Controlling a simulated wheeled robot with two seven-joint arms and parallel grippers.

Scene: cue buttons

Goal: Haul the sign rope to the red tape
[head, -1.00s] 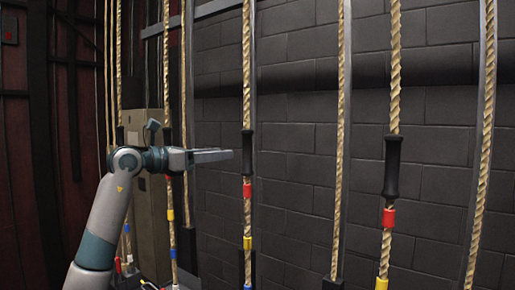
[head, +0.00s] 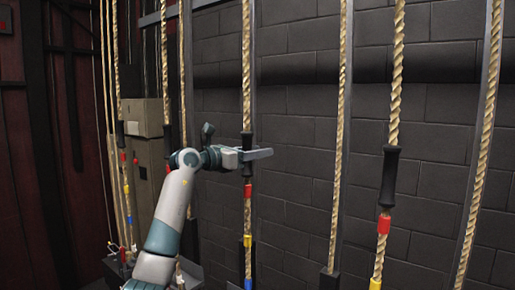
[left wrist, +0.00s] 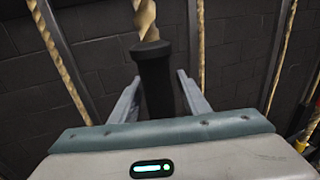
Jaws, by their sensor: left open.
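A tan rope (head: 246,60) hangs in the middle of the head view, with a black grip sleeve (head: 247,142) on it. Below the sleeve it carries red tape (head: 248,190), then yellow tape (head: 248,240). My left gripper (head: 262,153) is level with this sleeve. In the left wrist view the black sleeve (left wrist: 155,80) stands upright between the two open fingers (left wrist: 158,95), with gaps visible on both sides. No label tells which rope is the sign rope. My right gripper is not in view.
Another rope (head: 396,80) with a black sleeve (head: 389,178) and red tape (head: 384,223) hangs to the right. More ropes and metal uprights hang left and right. A dark block wall (head: 300,90) is close behind. A grey-brown box (head: 145,118) stands at left.

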